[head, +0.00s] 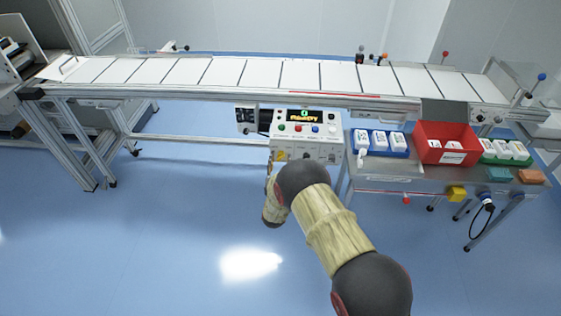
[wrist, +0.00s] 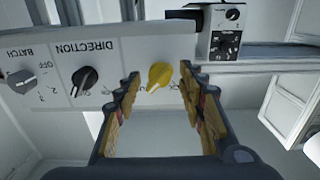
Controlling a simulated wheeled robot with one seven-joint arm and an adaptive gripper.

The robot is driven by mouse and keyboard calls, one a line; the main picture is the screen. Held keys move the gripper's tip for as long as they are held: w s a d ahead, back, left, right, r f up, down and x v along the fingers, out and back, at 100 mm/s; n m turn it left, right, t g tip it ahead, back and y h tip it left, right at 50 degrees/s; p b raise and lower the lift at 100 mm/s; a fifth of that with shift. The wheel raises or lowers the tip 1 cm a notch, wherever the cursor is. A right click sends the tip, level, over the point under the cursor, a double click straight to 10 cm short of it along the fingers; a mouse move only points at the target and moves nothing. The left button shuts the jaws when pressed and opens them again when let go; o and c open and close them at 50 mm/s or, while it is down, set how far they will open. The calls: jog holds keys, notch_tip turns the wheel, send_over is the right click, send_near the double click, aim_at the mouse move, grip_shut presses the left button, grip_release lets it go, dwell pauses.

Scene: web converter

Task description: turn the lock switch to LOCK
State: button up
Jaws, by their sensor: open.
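A yellow switch knob (wrist: 159,76) sits on the light control panel (wrist: 110,45) in the wrist view, its label mostly hidden by my fingers. I cannot read which position it points to. My gripper (wrist: 160,82) is open, with one finger to each side of the yellow knob. The knob shows between the fingertips; I cannot tell whether they touch it. In the head view the control box (head: 318,146) is under the conveyor, and my arm hides most of the gripper.
A black DIRECTION knob (wrist: 84,80) and a grey BATCH knob (wrist: 22,81) are left of the yellow one. A small box with dials (wrist: 228,30) is to the right. A red bin (head: 428,155) and blue tray (head: 368,152) stand right of the control box. Floor in front is clear.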

jog(key=shift+c, duration=1.3)
